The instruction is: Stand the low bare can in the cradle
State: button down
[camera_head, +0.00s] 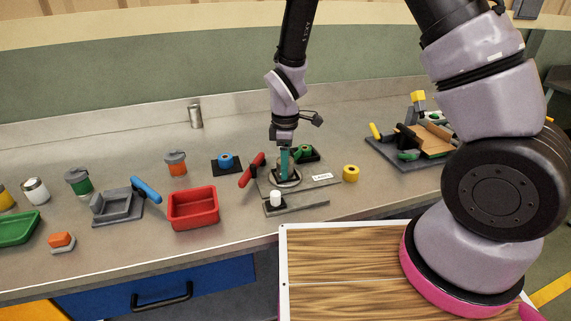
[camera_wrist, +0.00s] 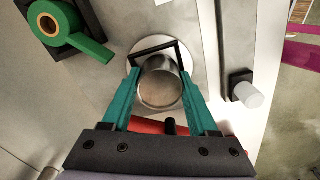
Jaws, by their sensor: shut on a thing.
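My gripper (camera_head: 285,168) reaches down over the fixture on the bench. In the wrist view its teal fingers (camera_wrist: 161,82) are shut on a low bare metal can (camera_wrist: 160,88), one on each side. The can's flat, brownish-grey top faces the camera. The cradle, a dark square frame (camera_wrist: 173,45) on a round pale plate, shows just behind the can. The can overlaps the frame in this view; I cannot tell whether its base touches the cradle. In the head view the fingers mostly hide the can.
A red lever (camera_head: 251,171) and a white-tipped post (camera_head: 276,198) flank the cradle. A green tape roll (camera_head: 303,151) is behind, a yellow roll (camera_head: 351,173) to the right. A red bin (camera_head: 193,208) stands left. Another bare can (camera_head: 195,116) stands at the back.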

jog(key=shift+f, duration=0.1)
grip_release()
dwell(0.4)
jog(key=shift+r, duration=4.5)
jog(key=w+d+r+m+t+y, duration=0.1)
jog(key=d+r+m, duration=0.45)
jog(key=r, duration=0.45)
jog(key=s+d+r+m+t, duration=0.3)
jog(key=s+d+r+m, duration=0.3)
jog(key=d+r+m, duration=0.1)
jog(key=s+d+r+m+t+y, duration=0.1)
jog(key=s+d+r+m+t, duration=0.2)
jog(key=s+d+r+m, duration=0.4)
jog(key=d+r+m, duration=0.1)
jog(key=d+r, duration=0.2)
jog(key=r, duration=0.1)
jog(key=shift+s+r, duration=0.15)
jog(key=shift+r, duration=0.05)
